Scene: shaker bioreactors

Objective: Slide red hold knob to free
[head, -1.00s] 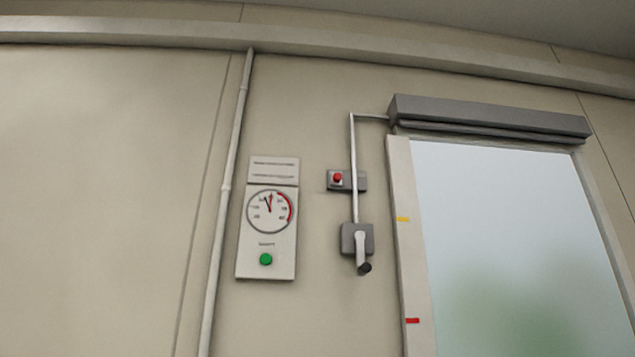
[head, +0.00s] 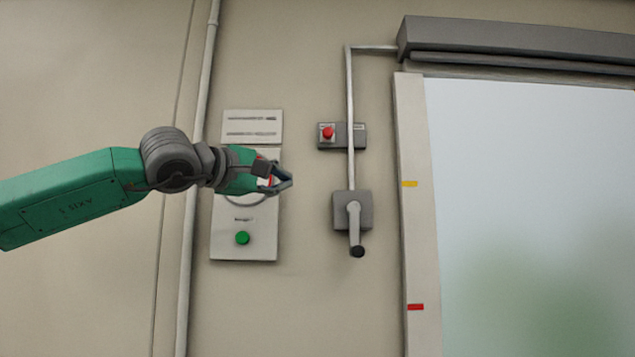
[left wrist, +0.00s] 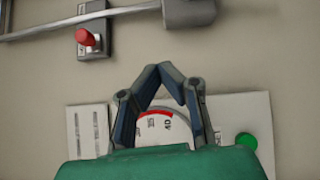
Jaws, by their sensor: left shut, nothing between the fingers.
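The red hold knob (head: 328,133) sits at the left part of a small grey wall plate (head: 357,136). It also shows at the upper left of the left wrist view (left wrist: 86,38), standing out from its plate. My left gripper (head: 288,180) is in front of the gauge panel, below and left of the knob and apart from it. Its fingertips (left wrist: 162,72) meet in the left wrist view, with nothing between them. My right gripper is in neither view.
A gauge panel (head: 229,222) with a green button (head: 242,238) is partly hidden by my left gripper. A vertical rod runs beside the knob to a crank box (head: 364,199) with a hanging handle (head: 355,228). A framed window (head: 530,200) is at right.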

